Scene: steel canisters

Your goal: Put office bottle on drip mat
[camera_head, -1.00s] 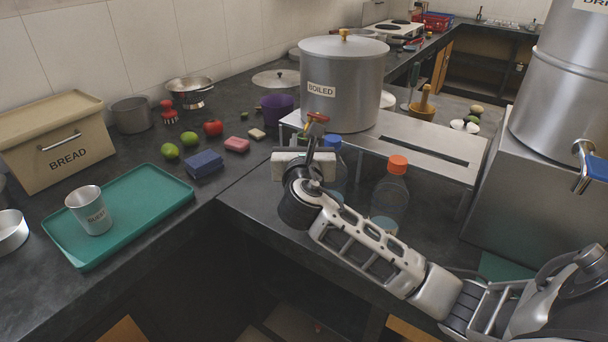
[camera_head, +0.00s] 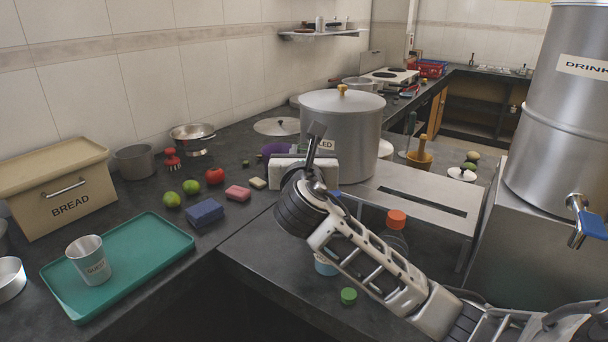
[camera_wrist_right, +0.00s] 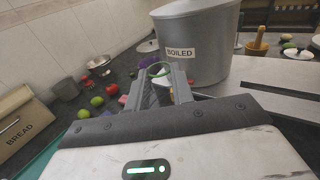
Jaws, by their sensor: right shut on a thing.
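My right gripper (camera_head: 316,132) is raised in front of the tall pot, its fingers pointing away. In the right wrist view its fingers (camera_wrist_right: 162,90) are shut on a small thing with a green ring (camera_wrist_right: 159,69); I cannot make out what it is. A bottle with an orange cap (camera_head: 396,219) stands on the counter behind my right arm, partly hidden. A light-blue piece (camera_head: 325,263) shows below that arm, mostly hidden. I cannot read an office label on any bottle. I cannot make out the drip mat now. My left gripper is not in view.
The pot marked BOILED (camera_head: 365,140) stands on a steel stand (camera_head: 410,195). A drink dispenser (camera_head: 560,110) with a blue-handled tap is at right. A teal tray (camera_head: 140,270) holds a GUEST cup (camera_head: 90,260). A green cap-like piece (camera_head: 348,296) lies on the counter.

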